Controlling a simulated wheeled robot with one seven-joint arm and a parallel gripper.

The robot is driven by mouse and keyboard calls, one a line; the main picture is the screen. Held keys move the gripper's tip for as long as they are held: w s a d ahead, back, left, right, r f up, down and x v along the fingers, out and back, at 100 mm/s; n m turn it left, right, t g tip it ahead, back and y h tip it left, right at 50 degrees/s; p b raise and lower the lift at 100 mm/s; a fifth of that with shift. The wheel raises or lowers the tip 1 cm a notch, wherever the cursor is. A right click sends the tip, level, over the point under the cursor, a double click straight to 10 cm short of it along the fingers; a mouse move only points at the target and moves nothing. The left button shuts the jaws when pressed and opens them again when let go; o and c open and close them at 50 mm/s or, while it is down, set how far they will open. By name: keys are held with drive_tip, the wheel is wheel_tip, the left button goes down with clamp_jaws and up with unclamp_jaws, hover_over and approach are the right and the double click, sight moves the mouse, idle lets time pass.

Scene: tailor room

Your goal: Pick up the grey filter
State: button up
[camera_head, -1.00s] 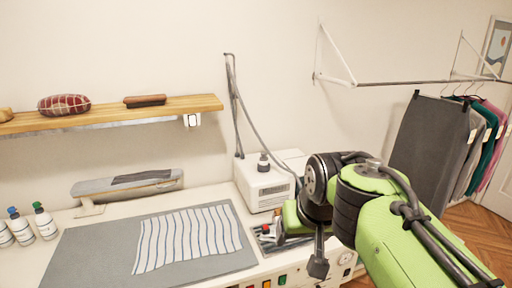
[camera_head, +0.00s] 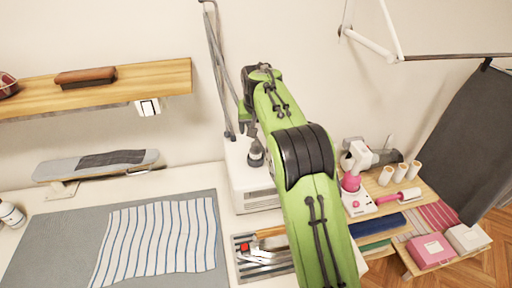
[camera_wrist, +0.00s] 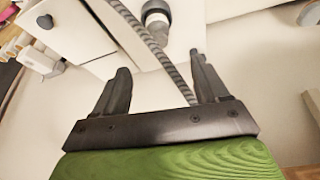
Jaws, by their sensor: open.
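A small dark grey cylindrical piece (camera_head: 256,154), which looks like the grey filter, stands on top of the white box (camera_head: 254,196) against the back wall. It also shows in the wrist view (camera_wrist: 155,16), at the top edge and partly cut off, beyond the fingertips. My gripper (camera_wrist: 160,65) is open, with its two dark fingers apart and nothing held. It is apart from the grey piece. In the head view my arm reaches up over the box's right side and hides part of it; the gripper's fingers are hard to make out there.
A ribbed hose (camera_wrist: 158,48) runs between my fingers in the wrist view. A wooden shelf (camera_head: 160,78) is on the left wall. A tool tray (camera_head: 250,270) lies in front of the box. A striped cloth (camera_head: 160,240) and a sleeve board (camera_head: 95,165) are left.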

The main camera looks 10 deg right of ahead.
sight(256, 144)
drive_tip(key=x, duration=0.8)
drive_tip(key=shift+w+d+f, duration=0.1)
drive_tip(key=shift+w+f, duration=0.05)
drive_tip(key=p+x, duration=0.1)
drive_tip(key=x, duration=0.4)
drive_tip(key=shift+f, duration=0.2)
drive_tip(key=shift+r, duration=0.1)
drive_tip(key=shift+c, duration=1.3)
drive_tip(key=c, duration=0.9)
